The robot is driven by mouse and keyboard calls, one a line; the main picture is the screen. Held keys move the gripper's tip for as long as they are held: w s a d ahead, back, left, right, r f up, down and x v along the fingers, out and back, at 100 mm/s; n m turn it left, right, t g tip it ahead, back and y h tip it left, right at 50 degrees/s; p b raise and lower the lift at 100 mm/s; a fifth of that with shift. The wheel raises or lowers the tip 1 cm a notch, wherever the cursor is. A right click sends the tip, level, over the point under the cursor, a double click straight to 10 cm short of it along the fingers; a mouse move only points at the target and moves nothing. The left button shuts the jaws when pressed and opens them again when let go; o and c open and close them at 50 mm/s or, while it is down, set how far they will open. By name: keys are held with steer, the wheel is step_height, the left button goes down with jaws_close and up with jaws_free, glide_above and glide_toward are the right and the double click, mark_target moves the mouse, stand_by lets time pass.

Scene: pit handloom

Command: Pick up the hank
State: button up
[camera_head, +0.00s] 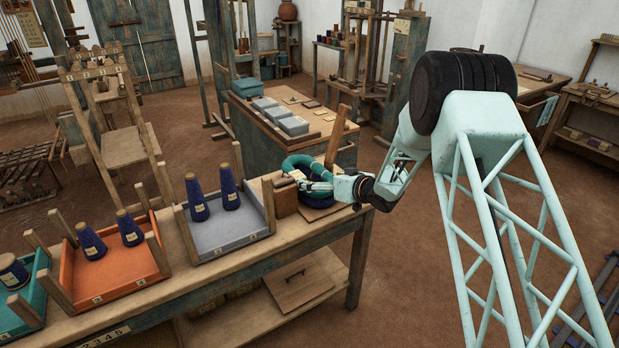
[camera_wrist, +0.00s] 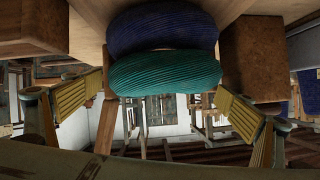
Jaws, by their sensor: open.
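A teal ribbed hank (camera_wrist: 165,72) lies against a dark blue hank (camera_wrist: 160,30) in the wrist view. In the head view the teal hank (camera_head: 297,161) rests on top of the dark blue hank (camera_head: 318,187) at the right end of the long bench. My gripper (camera_wrist: 161,88) is open, with one yellow-padded finger on each side of the hanks and empty space beside them. I cannot tell whether the fingers touch the teal hank. In the head view my gripper reaches the hanks from the right, and its fingers are hard to make out.
A brown wooden block (camera_head: 285,198) and an upright wooden post (camera_head: 336,135) stand close to the hanks. Grey (camera_head: 228,229) and orange (camera_head: 115,268) trays with blue cones line the long bench (camera_head: 195,280). Another bench (camera_head: 335,160) with grey boxes stands behind.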

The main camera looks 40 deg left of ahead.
steer(key=shift+a, duration=0.1)
stand_by(0.5)
steer(key=c, duration=0.8)
steer(key=shift+c, duration=0.2)
steer(key=shift+r, duration=0.1)
step_height(320, 180, up, 10)
steer(key=p, duration=0.2)
stand_by(0.5)
